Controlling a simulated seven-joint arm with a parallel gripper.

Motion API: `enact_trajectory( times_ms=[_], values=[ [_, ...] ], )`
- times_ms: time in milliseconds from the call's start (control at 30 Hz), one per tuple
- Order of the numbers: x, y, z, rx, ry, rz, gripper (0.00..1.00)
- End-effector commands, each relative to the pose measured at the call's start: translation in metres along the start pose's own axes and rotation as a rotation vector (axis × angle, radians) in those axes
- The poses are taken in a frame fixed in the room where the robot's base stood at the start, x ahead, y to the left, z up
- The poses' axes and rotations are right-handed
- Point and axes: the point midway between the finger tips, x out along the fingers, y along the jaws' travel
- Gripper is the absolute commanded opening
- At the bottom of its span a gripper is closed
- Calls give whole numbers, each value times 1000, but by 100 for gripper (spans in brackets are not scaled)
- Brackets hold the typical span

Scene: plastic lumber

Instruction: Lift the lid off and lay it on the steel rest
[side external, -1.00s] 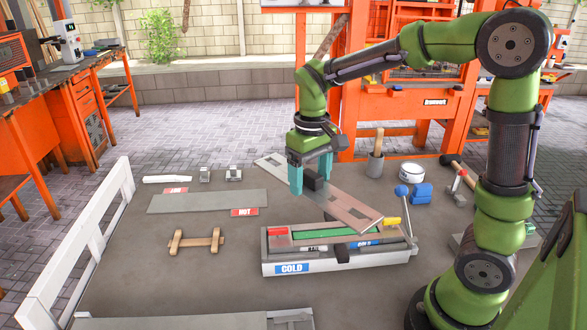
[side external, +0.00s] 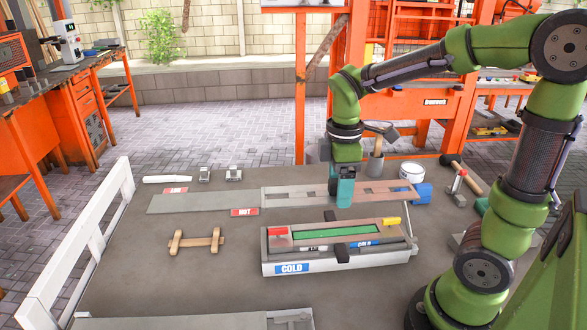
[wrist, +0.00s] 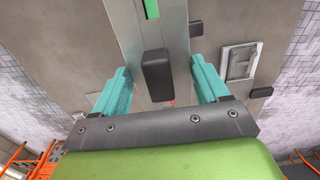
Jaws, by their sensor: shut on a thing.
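The lid (side external: 385,191) is a long grey slotted bar, level, above and behind the open mould box (side external: 345,263). The box has a blue COLD label, a green strip (side external: 330,233), a red block and a yellow block. A flat grey plate (side external: 190,203) by red HOT labels lies to the left; I cannot tell whether it is the steel rest.
A small wooden stand (side external: 197,240) is at the left middle, with bare table around it. A white rail (side external: 85,240) edges the table's left side. A white can (side external: 411,172), a blue block (side external: 424,193) and a mallet (side external: 462,166) stand at the right. Another grey plate (side external: 200,322) lies in front.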

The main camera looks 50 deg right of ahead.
Motion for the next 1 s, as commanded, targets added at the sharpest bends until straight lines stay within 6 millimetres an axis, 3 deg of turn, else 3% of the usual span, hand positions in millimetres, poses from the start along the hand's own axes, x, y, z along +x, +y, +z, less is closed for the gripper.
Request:
enact_trajectory(
  times_ms=[467, 1000],
  values=[
    [2, 1, -1, -25, 1, 1, 19],
    [55, 1, 0, -24, -1, 0, 19]
  ],
)
